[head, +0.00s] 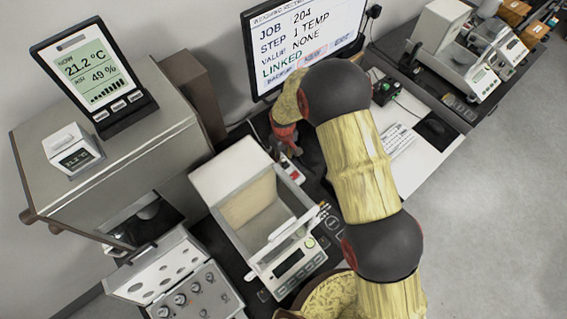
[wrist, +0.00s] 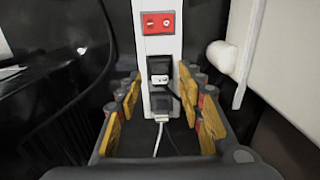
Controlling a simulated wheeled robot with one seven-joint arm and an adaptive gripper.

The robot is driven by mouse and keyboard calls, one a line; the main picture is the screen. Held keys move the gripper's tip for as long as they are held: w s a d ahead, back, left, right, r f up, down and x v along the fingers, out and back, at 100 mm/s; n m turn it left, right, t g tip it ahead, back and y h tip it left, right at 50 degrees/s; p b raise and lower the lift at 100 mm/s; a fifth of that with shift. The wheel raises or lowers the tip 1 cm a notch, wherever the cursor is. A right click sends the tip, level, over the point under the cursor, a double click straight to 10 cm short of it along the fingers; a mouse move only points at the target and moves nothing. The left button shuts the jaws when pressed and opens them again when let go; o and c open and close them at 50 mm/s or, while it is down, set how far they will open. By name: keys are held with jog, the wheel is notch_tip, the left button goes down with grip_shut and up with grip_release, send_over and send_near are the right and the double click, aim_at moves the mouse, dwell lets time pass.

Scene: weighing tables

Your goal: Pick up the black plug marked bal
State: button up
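In the wrist view a black plug (wrist: 157,66) with a small white label sits in a white power strip (wrist: 154,43). The label is too small to read.
A red switch (wrist: 158,23) is at the strip's far end. A balance (head: 282,250) with an open white lid stands beside the strip, close to its right in the wrist view. The monitor (head: 300,40) is behind. Dark cables lie left of the strip in the wrist view.

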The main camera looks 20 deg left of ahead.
jog(key=shift+f, duration=1.05)
jog(key=c, duration=0.3)
grip_shut()
